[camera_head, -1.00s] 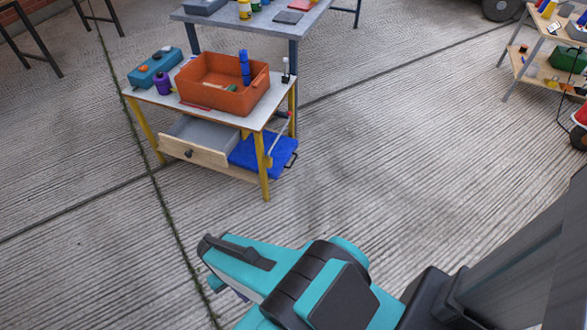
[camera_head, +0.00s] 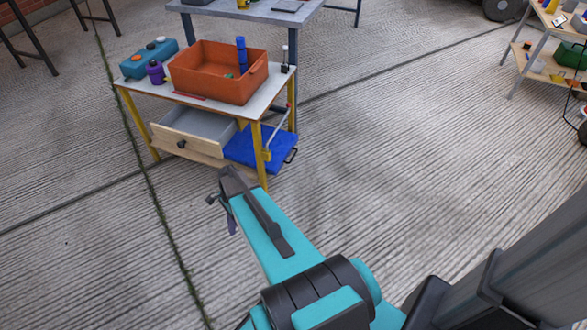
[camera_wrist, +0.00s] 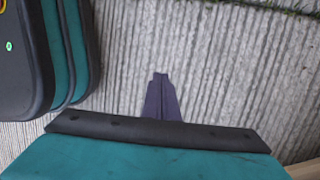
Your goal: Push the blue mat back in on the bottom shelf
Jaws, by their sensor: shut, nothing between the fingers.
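The blue mat (camera_head: 268,150) lies on the bottom shelf of the small yellow-legged table (camera_head: 263,172), on its right side. Part of it sticks out past the right legs, with a dark handle at its right corner. My gripper (camera_head: 231,226) is below and to the left of the mat in the head view, in front of the table and apart from it. In the wrist view my gripper (camera_wrist: 161,78) is a pair of dark fingers closed together and empty, pointing over bare concrete. The mat is not in the wrist view.
An open drawer (camera_head: 190,148) juts from the table's front, left of the mat. An orange bin (camera_head: 215,88), a teal box (camera_head: 148,60) and a purple bottle (camera_head: 156,72) stand on top. A grey table (camera_head: 250,18) stands behind.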

